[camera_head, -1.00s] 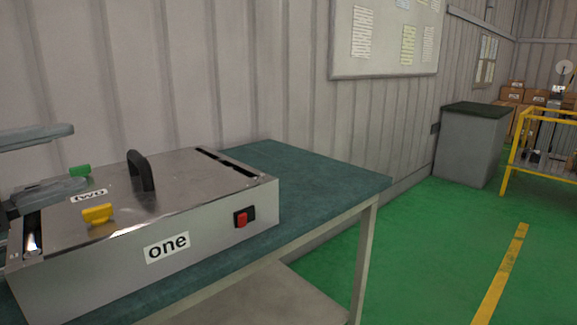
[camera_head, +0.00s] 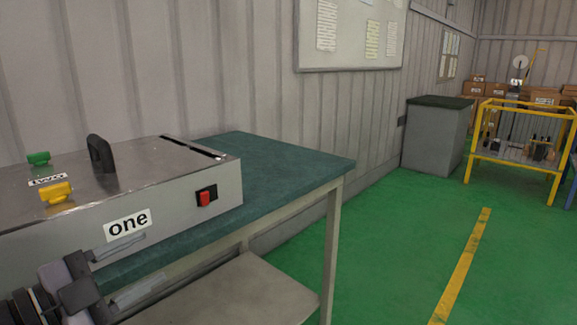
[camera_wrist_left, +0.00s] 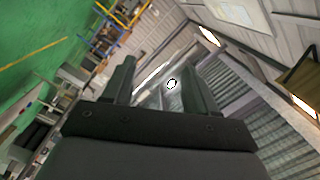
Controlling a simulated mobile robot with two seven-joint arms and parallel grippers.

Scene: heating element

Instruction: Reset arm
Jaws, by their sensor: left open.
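The metal heating box (camera_head: 170,205) stands on the left of the green-topped table, with a black handle (camera_head: 101,154), a yellow knob (camera_head: 56,193), a green knob (camera_head: 38,158) and a red switch (camera_head: 206,197). Its front label reads "one". My left gripper (camera_head: 128,270) is low at the left, in front of the box, its two fingers spread and empty. In the left wrist view the open fingers (camera_wrist_left: 160,88) also show, with no object held between them. My right gripper is not in view.
The table top (camera_head: 285,165) is bare right of the box, and a lower shelf (camera_head: 235,295) lies below. Green floor (camera_head: 400,230) is open at the right. A grey cabinet (camera_head: 435,140) and a yellow-framed cart (camera_head: 515,150) stand farther back.

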